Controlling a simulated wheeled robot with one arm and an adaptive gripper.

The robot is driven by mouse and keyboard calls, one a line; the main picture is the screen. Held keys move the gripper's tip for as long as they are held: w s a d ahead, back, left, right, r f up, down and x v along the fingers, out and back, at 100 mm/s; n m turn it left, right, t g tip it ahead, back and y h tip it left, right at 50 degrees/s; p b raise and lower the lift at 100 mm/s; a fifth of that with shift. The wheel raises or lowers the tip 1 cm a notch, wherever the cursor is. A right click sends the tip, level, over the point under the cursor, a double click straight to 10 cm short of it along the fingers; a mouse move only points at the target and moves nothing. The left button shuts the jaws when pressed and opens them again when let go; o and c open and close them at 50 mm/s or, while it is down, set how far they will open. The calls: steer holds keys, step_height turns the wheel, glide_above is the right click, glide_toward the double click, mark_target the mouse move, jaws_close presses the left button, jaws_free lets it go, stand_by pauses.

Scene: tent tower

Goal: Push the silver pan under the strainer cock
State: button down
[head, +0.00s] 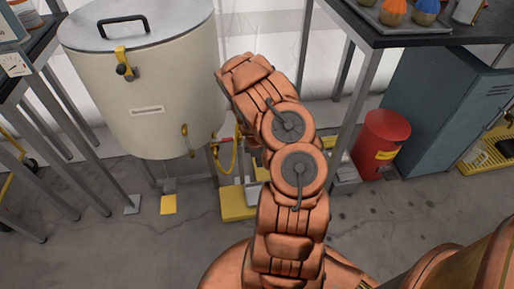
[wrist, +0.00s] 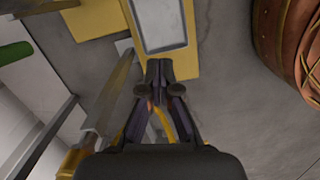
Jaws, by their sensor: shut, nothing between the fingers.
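The silver pan (wrist: 161,24) shows in the wrist view as a grey rectangular tray with a pale rim, on a yellow base (wrist: 184,66). It is partly cut off by the top edge. My gripper (wrist: 160,68) is shut and empty, its fingertips just short of the pan's near rim in the picture; I cannot tell whether they touch it. In the head view my arm hides the gripper and most of the pan area. The strainer (head: 150,85) is a large cream vat at the left, with a brass cock (head: 187,140) low on its front.
The yellow base (head: 238,203) shows left of my arm. A yellow hose (head: 226,155) hangs beside the vat, near its metal legs. A red bin (head: 380,143) and a grey-blue cabinet (head: 440,110) stand at the right. The concrete floor (head: 110,245) is clear in front.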

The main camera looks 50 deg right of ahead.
step_height(320, 180, up, 8)
steer(key=a+m+p, duration=0.1)
steer(key=p, duration=0.1)
steer(key=shift+w+r+g, duration=0.15)
steer(key=shift+r+g, duration=0.05)
steer(key=shift+g, duration=0.1)
steer(key=c, duration=1.9)
jaws_free()
